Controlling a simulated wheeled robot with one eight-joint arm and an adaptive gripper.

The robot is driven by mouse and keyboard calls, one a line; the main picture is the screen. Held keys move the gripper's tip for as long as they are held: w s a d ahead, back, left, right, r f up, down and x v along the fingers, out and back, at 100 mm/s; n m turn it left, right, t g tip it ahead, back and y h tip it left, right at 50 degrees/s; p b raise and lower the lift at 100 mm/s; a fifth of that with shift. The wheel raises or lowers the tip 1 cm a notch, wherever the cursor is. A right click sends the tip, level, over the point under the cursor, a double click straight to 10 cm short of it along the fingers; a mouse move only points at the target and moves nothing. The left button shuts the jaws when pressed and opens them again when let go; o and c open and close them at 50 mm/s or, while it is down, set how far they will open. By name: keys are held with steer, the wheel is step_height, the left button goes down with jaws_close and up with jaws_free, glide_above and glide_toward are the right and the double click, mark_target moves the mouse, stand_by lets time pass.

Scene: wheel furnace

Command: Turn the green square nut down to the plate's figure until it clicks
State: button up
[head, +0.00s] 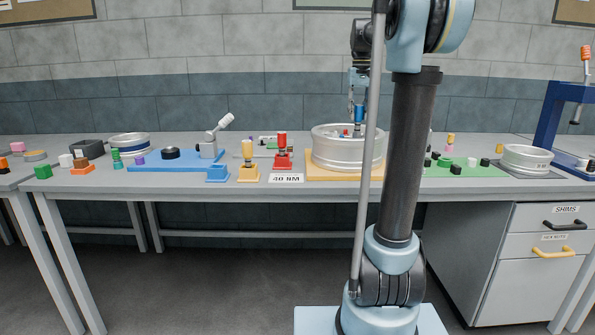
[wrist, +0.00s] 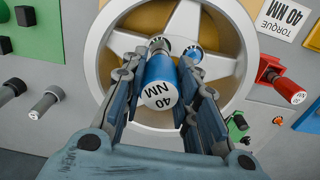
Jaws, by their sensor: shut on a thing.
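My gripper (wrist: 163,88) is shut on a blue cylindrical tool (wrist: 157,75) with a white end marked 40 NM. It holds the tool over a silver spoked wheel (wrist: 103,40), end toward the camera. In the head view my gripper (head: 358,97) is above the wheel (head: 335,152), with the blue tool (head: 359,114) below it.
The wheel sits on a tan board (head: 318,173). A red tool on a stand (head: 283,150) and a yellow one (head: 248,160) stand left of it. A green mat (head: 470,170) with black pieces lies right. My arm hides part of the bench.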

jaws_close()
steer(key=shift+r, duration=0.8)
stand_by(0.5)
steer(key=shift+r, duration=3.55)
